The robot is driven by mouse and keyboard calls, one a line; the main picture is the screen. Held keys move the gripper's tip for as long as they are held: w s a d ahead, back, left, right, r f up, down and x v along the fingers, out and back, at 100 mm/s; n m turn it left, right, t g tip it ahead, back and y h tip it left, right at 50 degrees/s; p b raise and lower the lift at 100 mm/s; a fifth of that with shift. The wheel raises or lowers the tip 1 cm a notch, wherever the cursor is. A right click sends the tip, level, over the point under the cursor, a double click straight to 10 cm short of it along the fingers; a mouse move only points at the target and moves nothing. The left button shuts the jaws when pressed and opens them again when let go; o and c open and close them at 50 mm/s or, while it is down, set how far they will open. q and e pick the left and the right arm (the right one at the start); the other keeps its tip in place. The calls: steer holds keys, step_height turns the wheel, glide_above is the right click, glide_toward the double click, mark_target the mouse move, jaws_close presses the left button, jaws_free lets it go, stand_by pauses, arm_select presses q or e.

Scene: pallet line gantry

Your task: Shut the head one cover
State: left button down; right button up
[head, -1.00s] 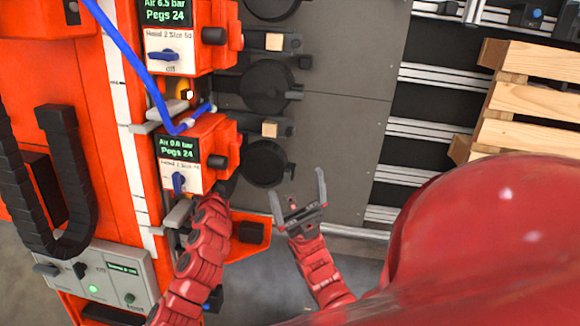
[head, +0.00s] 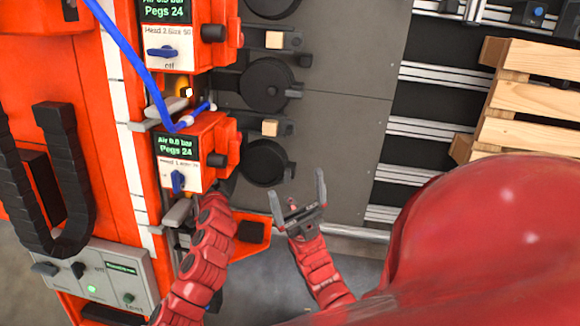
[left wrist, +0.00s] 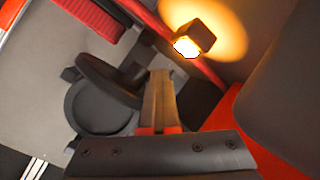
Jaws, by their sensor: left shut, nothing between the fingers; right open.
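Head one (head: 190,160) is the lower orange box, with a screen reading air 0.0 bar, pegs 24, and a blue knob. A round black part (head: 263,163) sits at its right. In the left wrist view a dark disc-like cover (left wrist: 107,80) stands tilted over a round dark cup (left wrist: 100,108), looking open. My left gripper (left wrist: 158,92) is shut and empty, its fingers just right of the cover; I cannot tell if they touch. In the head view it is hidden behind head one. My right gripper (head: 297,193) is open and empty, below right of the round part.
Head two (head: 172,45) stands above, with its own round black part (head: 266,85). A blue hose (head: 130,55) crosses in front. A lit lamp (left wrist: 192,40) is near my left fingers. A wooden pallet (head: 530,100) lies right. The grey plate (head: 340,100) is largely clear.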

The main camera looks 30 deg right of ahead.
mark_target(227, 182)
arm_select(q)
steer(key=shift+s+d+b, duration=1.4)
steer(key=shift+s+d, duration=0.2)
steer(key=shift+d, duration=0.05)
steer(key=shift+r, duration=0.1)
steer(key=d+b, duration=0.1)
steer(key=s+d+b, duration=0.1)
steer(key=d+b, duration=0.1)
steer(key=shift+s+d+b, duration=0.35)
steer(key=shift+s, duration=0.05)
